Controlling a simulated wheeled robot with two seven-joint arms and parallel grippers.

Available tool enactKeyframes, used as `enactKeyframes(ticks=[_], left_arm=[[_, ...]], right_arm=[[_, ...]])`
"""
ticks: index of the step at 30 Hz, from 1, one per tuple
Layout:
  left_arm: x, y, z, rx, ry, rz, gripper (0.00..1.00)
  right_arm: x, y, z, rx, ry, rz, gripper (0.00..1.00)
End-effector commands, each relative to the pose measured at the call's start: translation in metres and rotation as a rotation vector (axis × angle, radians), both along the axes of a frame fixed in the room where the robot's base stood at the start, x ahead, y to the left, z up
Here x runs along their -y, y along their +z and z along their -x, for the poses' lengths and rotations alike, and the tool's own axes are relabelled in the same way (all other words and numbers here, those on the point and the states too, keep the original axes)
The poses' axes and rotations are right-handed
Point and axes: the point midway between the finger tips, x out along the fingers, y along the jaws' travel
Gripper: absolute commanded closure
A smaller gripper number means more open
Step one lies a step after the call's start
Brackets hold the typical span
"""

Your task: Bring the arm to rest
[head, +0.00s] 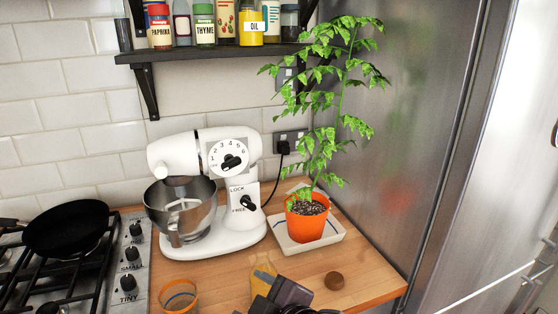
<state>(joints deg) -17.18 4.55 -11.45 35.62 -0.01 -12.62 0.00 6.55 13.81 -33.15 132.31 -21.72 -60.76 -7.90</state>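One dark grey gripper (268,278) shows at the bottom middle of the head view, over the wooden counter (370,268). Its arm comes in from the bottom edge, slightly to the right, so I take it as my right one. A light grey finger overlaps an amber, bottle-like thing (261,262). I cannot tell whether the finger touches it, or whether the gripper is open or shut. Most of the arm is cut off by the bottom edge. My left gripper is not in view.
A white stand mixer (222,213) with a steel bowl and a potted plant (306,225) on a tray stand behind. A hob with a pan (66,228) is left, a steel fridge (425,130) right.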

Motion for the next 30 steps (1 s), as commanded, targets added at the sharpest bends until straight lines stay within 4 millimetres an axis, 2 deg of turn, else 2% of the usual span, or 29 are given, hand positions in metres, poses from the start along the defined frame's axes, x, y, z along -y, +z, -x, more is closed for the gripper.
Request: enactKeyframes(ticks=[1,3,6,9,15,20,26,30], left_arm=[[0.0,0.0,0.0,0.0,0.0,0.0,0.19],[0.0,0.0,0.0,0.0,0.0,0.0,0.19],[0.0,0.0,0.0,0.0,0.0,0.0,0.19],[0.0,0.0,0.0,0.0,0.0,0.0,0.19],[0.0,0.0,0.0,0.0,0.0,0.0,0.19],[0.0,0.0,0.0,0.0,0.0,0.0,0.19],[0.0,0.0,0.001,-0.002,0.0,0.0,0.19],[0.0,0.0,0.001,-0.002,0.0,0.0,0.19]], right_arm=[[0.027,-0.022,0.001,-0.112,-0.111,-0.031,0.39],[0.067,-0.052,0.005,-0.263,-0.271,-0.059,0.39],[0.117,-0.091,0.022,-0.45,-0.468,-0.082,0.39],[0.153,-0.119,0.044,-0.591,-0.617,-0.093,0.39],[0.205,-0.159,0.091,-0.803,-0.842,-0.093,0.39],[0.238,-0.18,0.131,-0.943,-0.994,-0.085,0.39],[0.235,-0.24,0.116,-0.962,-0.994,-0.072,0.39],[0.234,-0.291,0.111,-0.978,-0.993,-0.059,0.39]])
